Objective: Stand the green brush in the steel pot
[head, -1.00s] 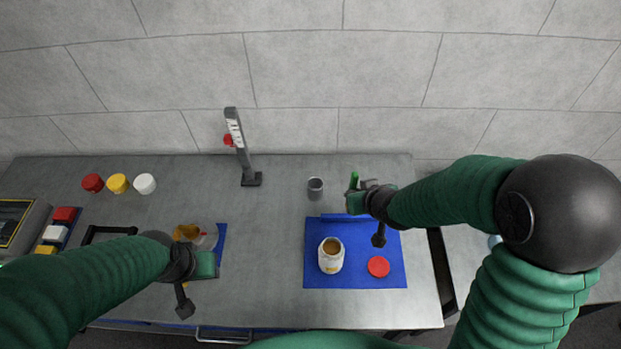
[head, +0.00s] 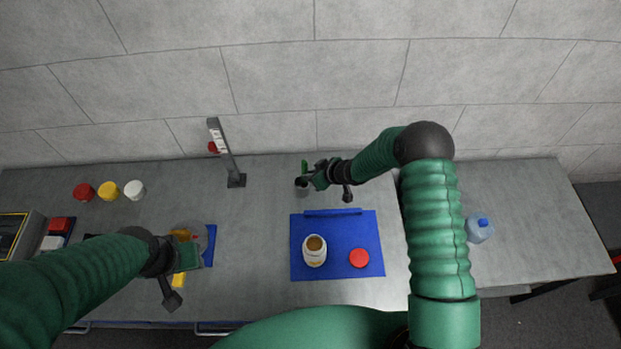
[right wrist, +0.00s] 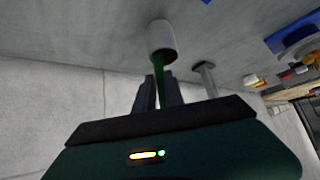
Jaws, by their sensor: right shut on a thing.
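The steel pot (head: 301,190) stands on the bench behind the blue mat, partly hidden by my right gripper (head: 311,178). That gripper is shut on the green brush (head: 304,165), whose upper part shows above the jaws in the head view. In the right wrist view the brush (right wrist: 159,70) runs from between the fingers to the mouth of the pot (right wrist: 162,38). Its lower end appears to be at or inside the mouth; how deep I cannot tell. My left gripper (head: 192,250) is over the left part of the bench; its jaws do not show clearly.
An open white jar (head: 314,257) and a red lid (head: 359,258) are on the blue mat (head: 300,270). A grey upright gauge (head: 225,155) stands left of the pot. Red, yellow and white tubs (head: 109,191) are at the back left. A blue-capped bottle (head: 479,231) stands at the right.

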